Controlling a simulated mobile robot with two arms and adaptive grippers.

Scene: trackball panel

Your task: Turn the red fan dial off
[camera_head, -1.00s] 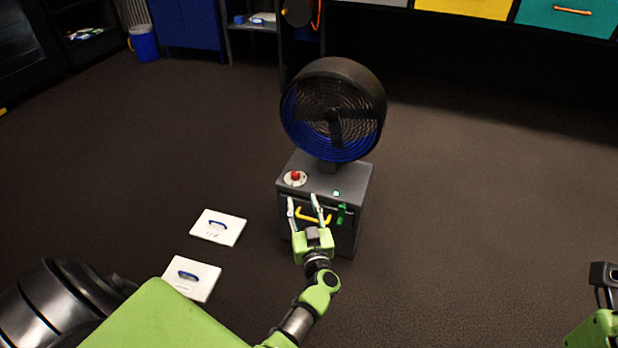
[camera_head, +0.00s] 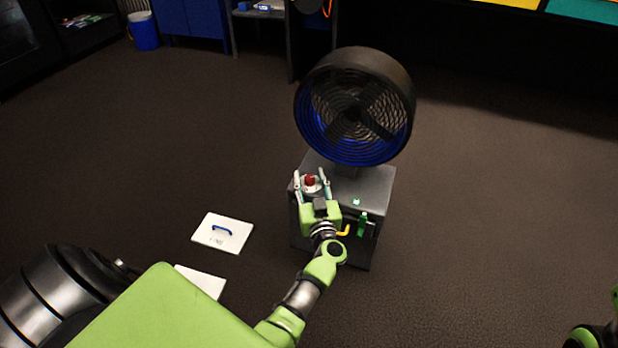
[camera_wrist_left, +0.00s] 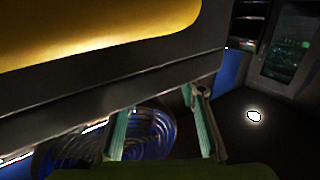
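The red fan dial (camera_head: 310,181) sits on a pale round plate on the top left of a dark grey box (camera_head: 377,184). A large round black fan (camera_head: 354,106) with a blue inner rim stands on the box. My left gripper (camera_head: 310,174) is open, with one finger on each side of the dial in the head view. I cannot tell whether the fingers touch it. The left wrist view shows the two teal fingers (camera_wrist_left: 162,135) spread apart and part of the fan (camera_wrist_left: 150,130); I cannot make out the dial there. My right gripper's fingers are out of frame.
A yellow handle (camera_head: 343,231) and a green lever (camera_head: 362,224) are on the box front, partly behind my left wrist. A white panel with a blue handle (camera_head: 222,235) lies on the floor at left, another (camera_head: 202,281) nearer. The floor right of the box is clear.

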